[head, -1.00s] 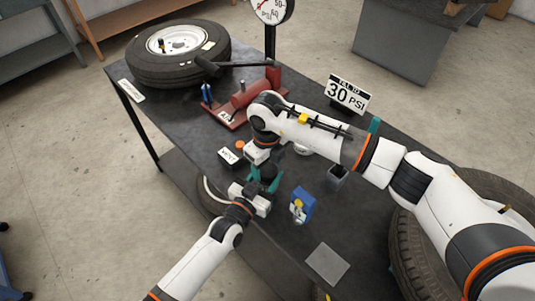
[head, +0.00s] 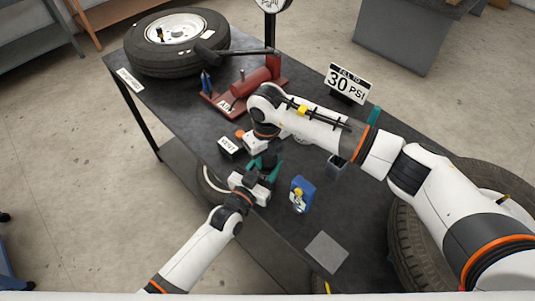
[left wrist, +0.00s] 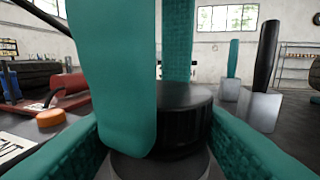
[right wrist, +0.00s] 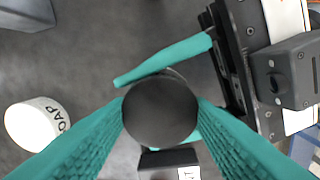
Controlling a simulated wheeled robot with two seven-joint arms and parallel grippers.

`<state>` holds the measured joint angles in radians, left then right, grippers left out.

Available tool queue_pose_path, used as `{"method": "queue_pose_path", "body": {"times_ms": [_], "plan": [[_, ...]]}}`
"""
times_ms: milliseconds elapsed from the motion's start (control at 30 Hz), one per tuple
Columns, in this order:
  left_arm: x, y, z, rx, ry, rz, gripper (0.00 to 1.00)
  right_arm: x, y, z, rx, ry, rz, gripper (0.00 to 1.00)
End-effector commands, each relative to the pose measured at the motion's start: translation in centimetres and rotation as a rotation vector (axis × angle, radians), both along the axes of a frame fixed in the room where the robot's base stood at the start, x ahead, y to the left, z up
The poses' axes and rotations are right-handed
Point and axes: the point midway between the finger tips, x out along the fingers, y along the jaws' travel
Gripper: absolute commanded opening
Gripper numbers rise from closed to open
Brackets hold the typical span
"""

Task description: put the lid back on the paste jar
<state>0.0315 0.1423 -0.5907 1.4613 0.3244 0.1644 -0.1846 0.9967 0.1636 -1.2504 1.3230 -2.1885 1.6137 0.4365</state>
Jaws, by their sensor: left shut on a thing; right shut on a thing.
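The black round lid (left wrist: 184,115) sits at the top of the grey paste jar (left wrist: 150,166) in the left wrist view. I cannot tell whether a thin gap is left between them. My right gripper (right wrist: 161,112) is shut on the lid from above, its teal fingers on either side of the lid's black disc (right wrist: 160,108). My left gripper (left wrist: 155,150) is shut on the jar, with teal fingers on both sides of it. In the head view the right gripper (head: 263,160) and left gripper (head: 264,174) meet at the table's near edge and mostly hide jar and lid.
A small VENT block (head: 229,147) and an orange knob (head: 239,133) stand close by. A white SOAP cup (right wrist: 38,122) is near the right gripper. A red pump (head: 248,87) is behind.

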Motion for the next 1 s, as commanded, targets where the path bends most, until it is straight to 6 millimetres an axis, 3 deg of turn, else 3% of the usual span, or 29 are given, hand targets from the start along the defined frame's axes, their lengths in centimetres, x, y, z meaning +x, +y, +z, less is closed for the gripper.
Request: {"method": "queue_pose_path", "body": {"times_ms": [133,367,400,533,1000], "plan": [[0.01,0.0,0.04,-0.001,-0.001,0.0,0.0,0.02,-0.01,0.0,0.002,-0.001,-0.114,0.19],[0.01,0.0,0.04,-0.001,-0.001,0.0,0.0,0.03,-0.01,0.01,0.002,-0.002,-0.12,0.19],[0.01,0.01,0.03,-0.001,-0.001,0.0,0.0,0.03,-0.01,0.01,0.002,-0.001,-0.12,0.48],[0.0,0.0,0.03,-0.001,-0.001,0.0,0.0,0.03,0.0,0.01,0.002,-0.002,-0.119,0.68],[-0.01,-0.05,0.06,-0.001,-0.001,-0.001,0.0,0.03,0.13,0.68,0.007,-0.003,-0.117,0.68]]}}
